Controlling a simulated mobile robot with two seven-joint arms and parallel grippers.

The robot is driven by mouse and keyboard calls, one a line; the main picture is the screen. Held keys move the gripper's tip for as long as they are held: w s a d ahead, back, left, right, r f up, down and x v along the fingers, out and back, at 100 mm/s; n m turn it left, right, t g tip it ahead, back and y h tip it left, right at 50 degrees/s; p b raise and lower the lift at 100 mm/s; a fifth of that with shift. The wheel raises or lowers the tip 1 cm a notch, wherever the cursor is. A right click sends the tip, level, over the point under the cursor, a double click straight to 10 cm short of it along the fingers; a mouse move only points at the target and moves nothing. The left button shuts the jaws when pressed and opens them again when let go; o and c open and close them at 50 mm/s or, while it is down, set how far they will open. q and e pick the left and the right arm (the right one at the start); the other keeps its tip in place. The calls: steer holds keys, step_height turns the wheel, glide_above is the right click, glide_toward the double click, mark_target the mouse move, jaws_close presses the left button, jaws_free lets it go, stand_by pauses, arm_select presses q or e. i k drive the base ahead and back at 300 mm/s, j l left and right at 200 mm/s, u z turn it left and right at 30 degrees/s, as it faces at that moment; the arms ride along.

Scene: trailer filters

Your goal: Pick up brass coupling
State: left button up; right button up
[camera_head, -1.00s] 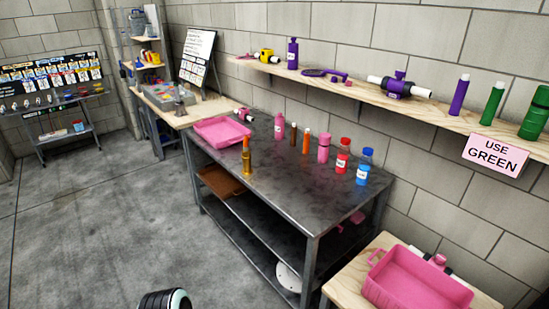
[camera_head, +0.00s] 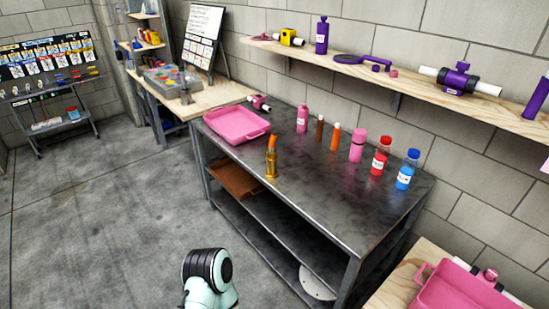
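A small brass-coloured piece (camera_head: 272,165), which looks like the brass coupling, stands upright near the front edge of the dark metal workbench (camera_head: 318,197). An orange tip shows at its top; I cannot tell whether that sits in it or behind it. A rounded white and black link of one of my arms shows at the bottom of the head view, over the floor and apart from the bench. Neither of my grippers is in view.
A wooden shelf (camera_head: 410,86) runs above. A pink bin (camera_head: 458,290) is at lower right.

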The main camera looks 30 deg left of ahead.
mark_target(272, 172)
steer(key=i+j, duration=0.1)
steer(key=j, duration=0.25)
steer(key=i+j+z, duration=0.15)
steer(key=j, duration=0.2)
steer(key=i+j, duration=0.1)
steer(key=j, duration=0.25)
steer(key=i+j, duration=0.1)
steer(key=j, duration=0.3)
steer(key=i+j, duration=0.15)
steer(key=j, duration=0.3)
steer(key=i+j, duration=0.1)
steer(key=j, duration=0.3)
steer(key=i+j+z, duration=0.1)
steer(key=j, duration=0.35)
steer(key=i+j, duration=0.15)
steer(key=j, duration=0.3)
